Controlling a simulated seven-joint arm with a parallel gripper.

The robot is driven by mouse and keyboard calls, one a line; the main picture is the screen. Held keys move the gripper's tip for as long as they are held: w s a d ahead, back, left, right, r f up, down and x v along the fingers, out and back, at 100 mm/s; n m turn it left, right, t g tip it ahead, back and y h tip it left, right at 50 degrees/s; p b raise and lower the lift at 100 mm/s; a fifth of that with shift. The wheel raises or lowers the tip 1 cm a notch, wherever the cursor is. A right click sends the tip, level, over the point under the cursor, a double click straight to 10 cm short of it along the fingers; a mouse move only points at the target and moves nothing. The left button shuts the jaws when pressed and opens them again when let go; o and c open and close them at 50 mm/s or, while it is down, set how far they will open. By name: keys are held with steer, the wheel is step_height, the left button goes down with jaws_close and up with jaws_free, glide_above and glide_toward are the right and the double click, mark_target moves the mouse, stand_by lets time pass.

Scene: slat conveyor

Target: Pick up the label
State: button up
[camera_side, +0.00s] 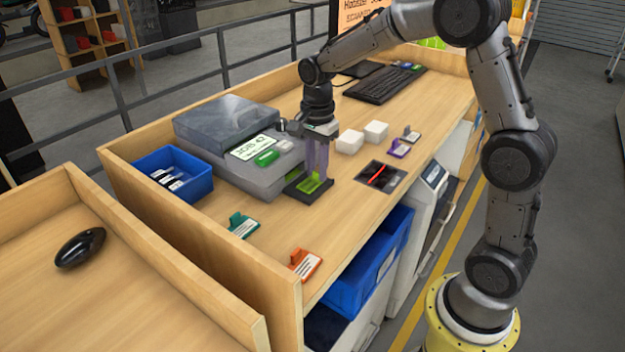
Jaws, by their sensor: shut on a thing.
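My gripper (317,172) points straight down over a small black stand (295,191) beside the grey machine. Its fingers are shut on a lime-green label (314,185), which is at the stand; I cannot tell whether it touches the stand. The fingers hide its upper part. Other labels with upright tabs lie on the wooden table: a teal one (242,226) and an orange one (305,264) at the front, a purple one (398,149) and a grey one (411,135) to the right.
The grey machine (245,150) with a display stands left of my gripper. A blue bin (186,195) holds several dark-and-white items. Two white blocks (349,142) (376,131) and a dark recess with a red item (379,177) are to the right. A keyboard (384,84) lies behind.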

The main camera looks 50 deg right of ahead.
steer(key=shift+r, duration=0.1)
steer(key=shift+r, duration=0.55)
steer(key=s+a+r, duration=0.2)
steer(key=s+r, duration=1)
steer(key=s, duration=0.2)
steer(key=w+d+r+n, duration=0.3)
steer(key=w+d, duration=0.6)
steer(key=w, duration=0.3)
steer(key=w+d+f+m, duration=0.1)
steer(key=w+d+f, duration=0.2)
steer(key=w+d, duration=0.35)
steer(key=shift+m, duration=0.5)
steer(key=shift+s+d+f, duration=0.4)
steer(key=shift+d+f, duration=0.75)
steer(key=shift+f, duration=0.55)
steer(key=shift+s+d+f, duration=0.35)
steer(key=shift+d+f, duration=0.75)
steer(key=shift+f, duration=0.6)
steer(key=shift+s+d+f, duration=0.4)
steer(key=shift+d+f, duration=0.75)
steer(key=shift+f, duration=0.55)
